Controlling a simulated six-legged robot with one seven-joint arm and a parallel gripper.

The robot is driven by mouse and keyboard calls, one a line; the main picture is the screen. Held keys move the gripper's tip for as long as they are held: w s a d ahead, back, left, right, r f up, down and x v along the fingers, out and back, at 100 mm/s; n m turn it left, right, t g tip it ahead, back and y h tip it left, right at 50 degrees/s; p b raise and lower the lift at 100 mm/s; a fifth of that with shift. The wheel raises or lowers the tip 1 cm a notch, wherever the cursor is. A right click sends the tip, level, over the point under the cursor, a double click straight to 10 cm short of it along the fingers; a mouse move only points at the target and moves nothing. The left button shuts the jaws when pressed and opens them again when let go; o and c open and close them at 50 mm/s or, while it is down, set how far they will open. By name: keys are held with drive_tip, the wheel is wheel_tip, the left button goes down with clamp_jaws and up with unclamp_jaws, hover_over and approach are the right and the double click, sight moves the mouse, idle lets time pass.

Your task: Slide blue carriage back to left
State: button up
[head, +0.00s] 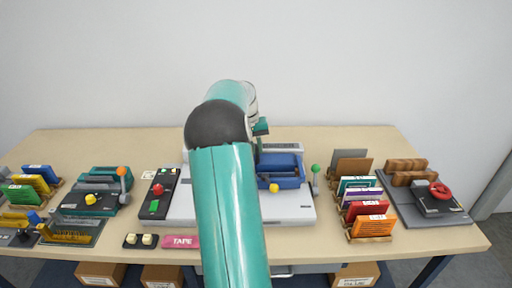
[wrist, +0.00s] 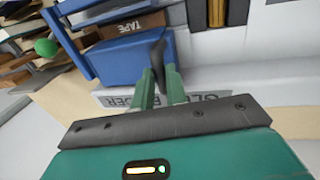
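The blue carriage (head: 284,171) sits on the right part of the pale machine bed (head: 300,208), with a yellow knob on its front. In the wrist view the blue carriage (wrist: 125,55) is just beyond the fingers, with the word TAPE on a brown strip by it. My gripper (wrist: 160,75) shows two green fingers with a narrow gap. A dark piece lies between or behind the tips; I cannot tell whether they hold it or touch the carriage. In the head view my arm hides the bed's middle and most of the gripper.
A green-knobbed lever (head: 315,169) stands right of the carriage. Racks of coloured cards (head: 372,225) and a red-wheeled device (head: 438,195) are farther right. A control panel with a red button (head: 158,189) and a teal device (head: 104,190) stand left. A pink TAPE label (head: 181,241) lies in front.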

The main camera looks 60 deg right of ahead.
clamp_jaws()
drive_tip(key=w+a, duration=0.6)
drive_tip(key=w, duration=0.6)
drive_tip(key=w+a, duration=0.6)
drive_tip(key=w, duration=0.7)
drive_tip(key=shift+a, duration=0.35)
drive_tip(key=shift+r, duration=0.1)
drive_tip(key=o, duration=0.7)
unclamp_jaws()
drive_tip(key=shift+w, duration=0.15)
drive_tip(key=shift+w+a+r, duration=0.2)
drive_tip(key=shift+w+r, duration=0.1)
drive_tip(key=shift+r, duration=1.95)
drive_tip(key=shift+w+a+r, duration=0.15)
drive_tip(key=shift+w+r, duration=0.2)
drive_tip(key=shift+r, duration=1.85)
drive_tip(key=shift+w+a+r, duration=0.2)
drive_tip(key=shift+w+r, duration=0.1)
drive_tip(key=shift+r, duration=1.95)
